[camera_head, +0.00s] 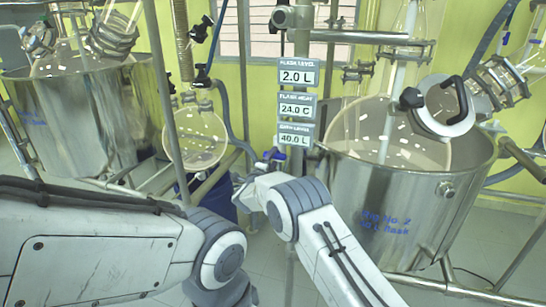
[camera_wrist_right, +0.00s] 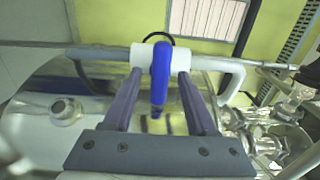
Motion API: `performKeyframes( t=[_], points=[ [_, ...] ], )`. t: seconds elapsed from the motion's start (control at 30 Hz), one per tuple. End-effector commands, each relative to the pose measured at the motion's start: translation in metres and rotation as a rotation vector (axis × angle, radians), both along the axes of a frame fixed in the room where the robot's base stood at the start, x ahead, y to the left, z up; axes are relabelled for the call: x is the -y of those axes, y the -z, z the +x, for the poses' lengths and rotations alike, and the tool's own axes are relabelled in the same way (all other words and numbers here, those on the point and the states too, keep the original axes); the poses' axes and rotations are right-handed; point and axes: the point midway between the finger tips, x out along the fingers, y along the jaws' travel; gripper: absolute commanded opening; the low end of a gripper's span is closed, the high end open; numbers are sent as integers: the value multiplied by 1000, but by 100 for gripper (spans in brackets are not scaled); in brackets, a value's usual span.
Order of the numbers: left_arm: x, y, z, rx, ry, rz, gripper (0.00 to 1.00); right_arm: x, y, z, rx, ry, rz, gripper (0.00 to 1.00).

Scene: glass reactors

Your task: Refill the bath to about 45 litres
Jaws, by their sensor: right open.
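The steel bath (camera_head: 400,215) marked as rig 2 stands at the right, with a large round glass flask (camera_head: 350,135) in it. Display plates on the post read 2.0 L, 24.0 C and, on the lowest plate (camera_head: 296,135), 40.0 L. My right gripper (camera_head: 243,188) is left of that bath in the head view. In the right wrist view, its open fingers (camera_wrist_right: 160,75) stand either side of a blue lever (camera_wrist_right: 161,80) on a white valve body (camera_wrist_right: 143,58) in a pipe. Whether they touch the lever is unclear. My left arm shows at lower left; its gripper does not.
A second steel bath (camera_head: 90,115) stands at the left. A round glass receiver (camera_head: 196,140) hangs between the baths. Metal posts, rails and hoses crowd the middle. A dark blue container (camera_head: 208,197) is on the floor behind my arms.

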Motion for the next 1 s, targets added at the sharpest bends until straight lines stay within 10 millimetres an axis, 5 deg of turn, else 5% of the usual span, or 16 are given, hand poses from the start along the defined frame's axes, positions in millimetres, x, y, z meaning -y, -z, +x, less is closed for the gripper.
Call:
performKeyframes(
  t=[0.37,0.4,0.53,0.57,1.0],
  points=[
    [0,-1,0,0,0,0,45,0,0,6,0,-2,0,57],
    [0,-1,0,0,0,0,45,0,0,6,0,-2,0,54],
    [0,-1,0,0,0,0,45,0,0,6,0,-2,0,4],
    [0,-1,0,0,0,0,45,0,0,6,0,-2,0,0],
    [0,5,0,0,0,0,45,0,1,5,-24,-2,-74,0]
  ],
)
